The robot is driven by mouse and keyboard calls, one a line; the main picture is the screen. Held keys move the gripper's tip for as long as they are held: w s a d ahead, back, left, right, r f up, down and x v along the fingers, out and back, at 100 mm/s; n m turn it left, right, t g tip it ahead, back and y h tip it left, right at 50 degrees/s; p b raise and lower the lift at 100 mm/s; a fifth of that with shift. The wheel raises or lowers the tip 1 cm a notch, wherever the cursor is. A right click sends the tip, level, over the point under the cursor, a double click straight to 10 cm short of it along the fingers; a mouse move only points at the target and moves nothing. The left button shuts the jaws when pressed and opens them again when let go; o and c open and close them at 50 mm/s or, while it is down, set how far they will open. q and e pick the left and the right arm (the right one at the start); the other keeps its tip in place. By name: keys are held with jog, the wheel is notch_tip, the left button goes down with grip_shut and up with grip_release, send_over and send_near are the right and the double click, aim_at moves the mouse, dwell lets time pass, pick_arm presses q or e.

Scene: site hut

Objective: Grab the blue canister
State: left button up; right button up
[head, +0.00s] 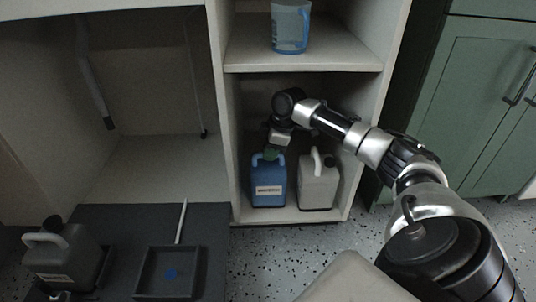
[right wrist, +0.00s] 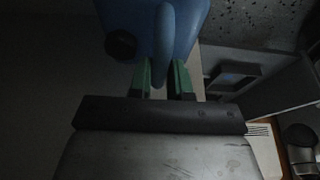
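The blue canister (head: 268,190) stands upright in the lower shelf compartment, with a pale label on its front. My right gripper (head: 271,152) is at the top of the canister, reaching in from the right. In the right wrist view, the green fingers of the right gripper (right wrist: 161,82) stand apart on either side of the canister's handle (right wrist: 163,45). The fingers look open, with no clear grip on the handle. The blue body (right wrist: 190,25) and a dark cap fill the top of that view.
A white-grey canister (head: 319,185) stands close to the right of the blue one. A blue-tinted jug (head: 290,27) is on the shelf above. A grey canister (head: 68,258) and a dark tray (head: 170,272) are at the lower left. Shelf walls enclose the compartment.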

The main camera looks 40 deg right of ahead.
grip_shut()
dwell(0.9)
jog(key=shift+r, duration=0.15)
